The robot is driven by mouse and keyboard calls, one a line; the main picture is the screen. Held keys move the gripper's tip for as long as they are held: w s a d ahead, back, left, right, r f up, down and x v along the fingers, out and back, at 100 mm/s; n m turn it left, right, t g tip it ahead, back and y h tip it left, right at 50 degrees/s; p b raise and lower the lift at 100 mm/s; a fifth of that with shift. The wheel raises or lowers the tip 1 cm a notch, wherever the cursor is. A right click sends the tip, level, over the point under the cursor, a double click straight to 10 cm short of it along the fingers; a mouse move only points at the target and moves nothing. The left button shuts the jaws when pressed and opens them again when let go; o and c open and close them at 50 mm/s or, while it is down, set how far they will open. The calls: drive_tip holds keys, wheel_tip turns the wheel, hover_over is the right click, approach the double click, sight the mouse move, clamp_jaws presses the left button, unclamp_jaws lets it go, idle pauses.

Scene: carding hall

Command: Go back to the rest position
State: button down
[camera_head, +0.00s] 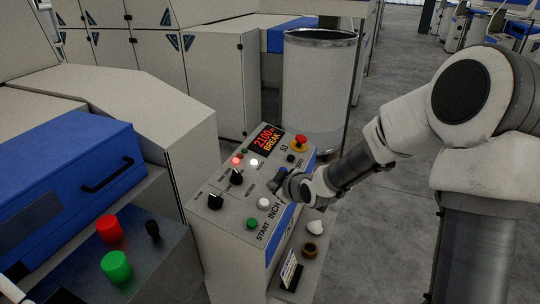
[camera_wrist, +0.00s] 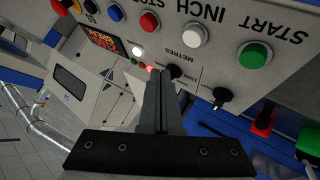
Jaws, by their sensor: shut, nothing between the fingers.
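My gripper (camera_head: 277,183) is at the end of my arm, which reaches in from the right over the control panel (camera_head: 225,215). In the wrist view its two fingers (camera_wrist: 160,76) are together with nothing between them. They point toward the panel face; whether they touch it I cannot tell. The panel has a lit display (camera_head: 267,138) reading 2100 and BREAK, a white button (camera_head: 264,204) and a green button (camera_head: 252,224). The wrist view also shows a red button (camera_wrist: 149,21) and a black knob (camera_wrist: 222,96). No rest position is marked in view.
A red mushroom button (camera_head: 300,142) stands up at the panel's far corner. A low shelf holds a white lump (camera_head: 316,228), a brown ring (camera_head: 309,250) and a card (camera_head: 291,272). A tall can (camera_head: 320,85) stands behind. Blue-lidded machine (camera_head: 70,180) is left. Floor (camera_head: 385,225) is clear at right.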

drive_tip(key=s+d+r+m+g+h+p, duration=0.1)
drive_tip(key=s+d+r+m+h, duration=0.2)
drive_tip(key=s+d+r, duration=0.35)
drive_tip(key=s+d+r+m+g+h, duration=0.1)
drive_tip(key=s+d+r+m+h, duration=0.25)
drive_tip(key=s+r, duration=0.5)
drive_tip(key=s+d+r+m+g+p, duration=0.1)
drive_tip(key=s+d+m, duration=0.1)
drive_tip(key=s, duration=0.6)
drive_tip(key=s+d+r+m+g, duration=0.1)
drive_tip(key=s+d+r+m, duration=0.1)
drive_tip(key=s, duration=0.7)
drive_tip(key=shift+d+r+m+y+p, duration=0.2)
drive_tip(key=shift+d+m+y+p, duration=0.2)
drive_tip(key=shift+d+m, duration=0.45)
drive_tip(key=shift+s+a, duration=0.1)
drive_tip(key=shift+a, duration=0.15)
